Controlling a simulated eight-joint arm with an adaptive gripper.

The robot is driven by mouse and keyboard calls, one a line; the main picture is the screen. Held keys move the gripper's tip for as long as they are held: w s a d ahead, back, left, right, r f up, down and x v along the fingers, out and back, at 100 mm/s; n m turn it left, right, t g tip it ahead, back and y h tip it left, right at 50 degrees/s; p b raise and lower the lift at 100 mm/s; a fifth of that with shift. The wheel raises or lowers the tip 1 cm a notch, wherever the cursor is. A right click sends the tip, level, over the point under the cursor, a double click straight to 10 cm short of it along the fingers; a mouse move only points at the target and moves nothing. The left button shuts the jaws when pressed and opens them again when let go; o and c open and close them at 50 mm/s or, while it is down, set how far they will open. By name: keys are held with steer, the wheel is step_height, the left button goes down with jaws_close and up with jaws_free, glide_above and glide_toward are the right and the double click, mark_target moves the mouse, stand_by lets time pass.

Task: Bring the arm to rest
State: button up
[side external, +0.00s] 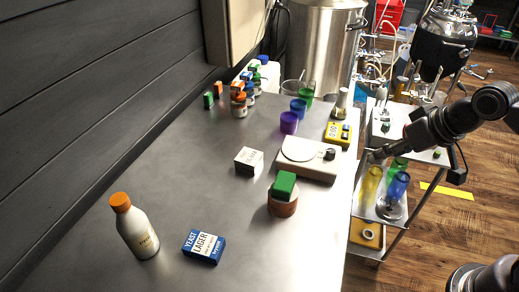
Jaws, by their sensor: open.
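My gripper (378,155) is at the right, above the edge of the wheeled cart (427,152) and just off the right edge of the steel bench (165,160). It is small in this view; its jaws are open and nothing shows between them. The nearest bench item is the white scale (316,170), to its left. My arm reaches in from the right edge of the picture.
On the bench stand an orange-capped bottle (137,229), a blue yeast box (204,246), a green block (284,185) on a brown pot (282,206), a white box (249,161) and a yellow meter (338,134). Colored cups (371,186) are on the cart.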

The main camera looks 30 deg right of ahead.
steer(key=shift+s+d+f+n+t, duration=0.45)
steer(key=shift+s+d+f, duration=0.2)
steer(key=shift+d+f, duration=0.3)
